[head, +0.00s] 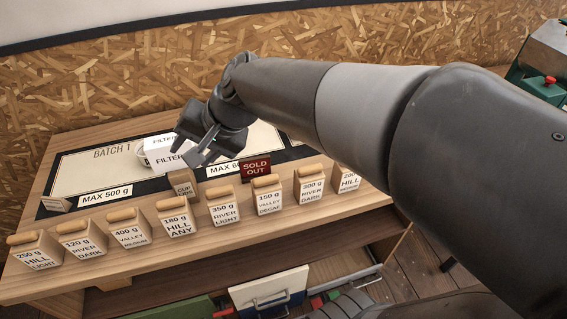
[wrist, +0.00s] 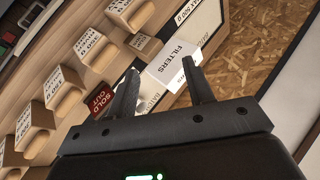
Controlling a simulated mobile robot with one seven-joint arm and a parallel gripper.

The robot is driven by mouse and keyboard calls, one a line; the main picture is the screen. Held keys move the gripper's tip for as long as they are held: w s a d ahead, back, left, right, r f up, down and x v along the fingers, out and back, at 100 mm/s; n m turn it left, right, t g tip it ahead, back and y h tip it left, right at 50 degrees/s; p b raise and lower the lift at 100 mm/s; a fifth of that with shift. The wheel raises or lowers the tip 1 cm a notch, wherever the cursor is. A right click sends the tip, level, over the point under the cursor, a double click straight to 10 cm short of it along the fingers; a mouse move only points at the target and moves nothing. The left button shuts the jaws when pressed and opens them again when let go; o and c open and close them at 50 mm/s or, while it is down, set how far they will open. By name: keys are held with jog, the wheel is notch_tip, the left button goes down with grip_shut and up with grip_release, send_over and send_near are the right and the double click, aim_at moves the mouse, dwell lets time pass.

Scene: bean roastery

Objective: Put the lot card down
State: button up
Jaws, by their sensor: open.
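My gripper (head: 203,150) is open and empty over the tabletop, just right of the white filters box (head: 160,157). In the wrist view the filters box (wrist: 174,66) shows beyond and between the spread fingers (wrist: 160,75). No card is labelled as a lot card. A dark red "SOLD OUT" card (head: 255,168) stands upright behind the row of bags, right of my gripper and apart from it; it also shows in the wrist view (wrist: 103,95), partly near the left finger. My arm hides part of the right-hand board.
A row of labelled bags with wooden tops (head: 178,220) lines the table's front. A "BATCH 1" board (head: 85,175) lies behind, mostly bare on its left. An open drawer (head: 270,292) is below.

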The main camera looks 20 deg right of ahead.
jog(key=s+d+f+n+h, duration=0.1)
jog(key=s+d+n+h, duration=0.1)
jog(key=s+d, duration=0.3)
jog(key=s+d+f+n+t+h, duration=0.1)
jog(key=s+d+h, duration=0.3)
jog(key=d, duration=0.8)
jog(key=shift+s+d+n+h, duration=0.15)
jog(key=shift+s+n+h, duration=0.25)
jog(key=shift+s, duration=0.55)
